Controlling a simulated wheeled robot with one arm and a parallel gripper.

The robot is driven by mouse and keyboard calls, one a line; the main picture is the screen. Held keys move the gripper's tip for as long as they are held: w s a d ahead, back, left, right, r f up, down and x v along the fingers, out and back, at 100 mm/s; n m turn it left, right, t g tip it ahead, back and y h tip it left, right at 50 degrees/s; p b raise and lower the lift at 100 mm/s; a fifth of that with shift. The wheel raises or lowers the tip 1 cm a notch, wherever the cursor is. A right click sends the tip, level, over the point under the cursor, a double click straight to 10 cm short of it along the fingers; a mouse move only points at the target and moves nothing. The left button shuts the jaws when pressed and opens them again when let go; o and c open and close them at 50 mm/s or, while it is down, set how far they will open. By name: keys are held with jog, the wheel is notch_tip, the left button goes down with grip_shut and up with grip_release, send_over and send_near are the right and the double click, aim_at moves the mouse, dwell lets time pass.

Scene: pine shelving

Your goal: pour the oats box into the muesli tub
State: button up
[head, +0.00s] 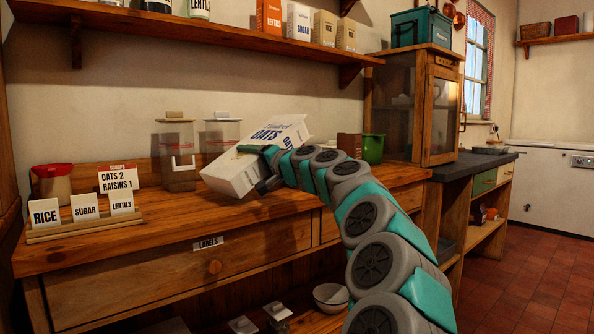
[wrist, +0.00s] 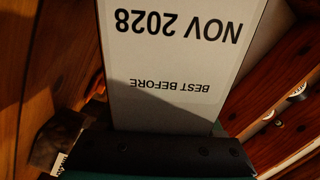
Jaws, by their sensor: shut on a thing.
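My gripper (head: 260,168) is shut on the white oats box (head: 277,138), above the wooden counter. The box is steeply tilted, its left end low and its right end raised. In the wrist view the oats box (wrist: 175,60) fills the middle, with a "BEST BEFORE NOV 2028" panel upside down. A clear tub with a tan lid (head: 176,150) stands just left of the box and has brown contents low inside. A second clear tub (head: 221,133) stands behind the box, partly hidden. I cannot read a muesli label on either. No falling oats can be made out.
A card reading "OATS 2 RAISINS 1" (head: 117,179) stands on the left, behind a rack (head: 85,229) of RICE, SUGAR and LENTILS cards. A green mug (head: 373,149) stands right of the box. A shelf (head: 230,38) runs above.

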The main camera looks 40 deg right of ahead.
aim_at(251, 143)
jog(key=shift+r+m+p, duration=0.6)
jog(key=shift+m+p, duration=0.1)
jog(key=shift+p, duration=0.55)
jog(key=shift+r+p, duration=0.2)
jog(key=shift+p, duration=0.1)
jog(key=shift+d+r+m+p, duration=0.15)
jog(key=shift+r+m+p, duration=0.5)
jog(key=shift+p, duration=0.5)
jog(key=shift+r, duration=0.1)
jog(key=shift+r+m+p, duration=0.45)
jog(key=shift+r+p, duration=0.2)
jog(key=shift+p, duration=0.55)
jog(key=shift+r+m, duration=0.3)
jog(key=shift+d+r+m, duration=0.1)
jog(key=shift+r+m, duration=0.6)
jog(key=shift+r, duration=0.25)
jog(key=shift+r, duration=0.15)
